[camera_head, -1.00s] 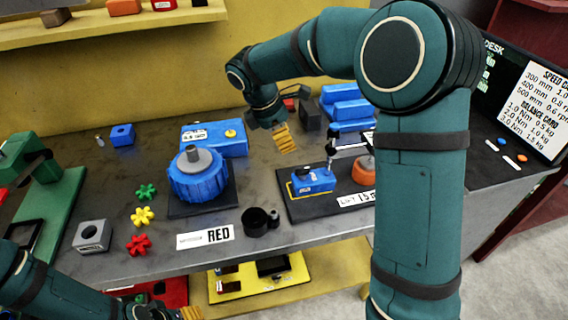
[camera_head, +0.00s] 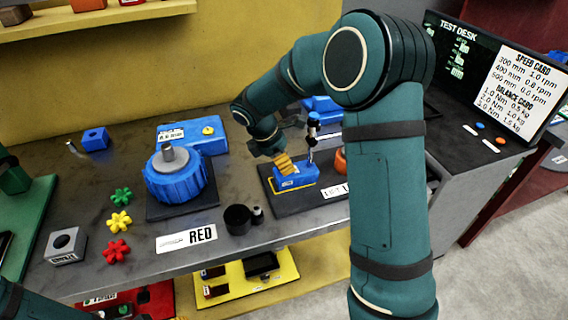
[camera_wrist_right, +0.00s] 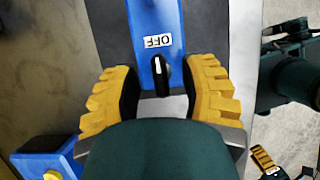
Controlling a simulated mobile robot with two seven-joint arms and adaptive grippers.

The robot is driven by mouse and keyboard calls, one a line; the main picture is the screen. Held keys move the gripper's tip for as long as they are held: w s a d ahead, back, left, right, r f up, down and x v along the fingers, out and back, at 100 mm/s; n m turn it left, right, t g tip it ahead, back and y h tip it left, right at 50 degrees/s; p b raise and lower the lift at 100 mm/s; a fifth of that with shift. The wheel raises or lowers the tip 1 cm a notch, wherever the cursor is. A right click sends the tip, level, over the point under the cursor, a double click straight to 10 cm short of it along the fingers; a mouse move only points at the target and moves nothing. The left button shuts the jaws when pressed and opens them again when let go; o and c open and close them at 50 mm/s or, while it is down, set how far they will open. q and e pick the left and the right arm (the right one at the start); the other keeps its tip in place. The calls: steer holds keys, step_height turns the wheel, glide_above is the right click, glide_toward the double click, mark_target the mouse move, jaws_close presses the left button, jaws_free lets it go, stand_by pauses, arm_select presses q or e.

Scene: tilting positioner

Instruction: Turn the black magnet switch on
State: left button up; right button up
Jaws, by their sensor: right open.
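The black magnet switch (camera_wrist_right: 162,77) is a small knob with a white mark, on a blue block (camera_wrist_right: 143,14) beside an OFF label (camera_wrist_right: 158,41). In the head view the blue block (camera_head: 309,176) sits on a black plate, partly hidden by my right gripper (camera_head: 284,164). My right gripper (camera_wrist_right: 160,95) is open above the block, with one yellow finger on each side of the switch. Whether they touch the block I cannot tell. Part of my left gripper (camera_wrist_right: 264,159) seems to show at the lower right of the wrist view; its opening is unclear.
A blue box with a yellow button (camera_head: 208,131) and a blue drum (camera_head: 172,178) stand to the left. A black-and-white post (camera_head: 313,130) and an orange part (camera_head: 341,160) are close to the right gripper. A black cup (camera_head: 238,219) stands in front.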

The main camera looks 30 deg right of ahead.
steer(key=shift+d+f, duration=0.1)
steer(key=shift+f, duration=0.2)
jaws_close()
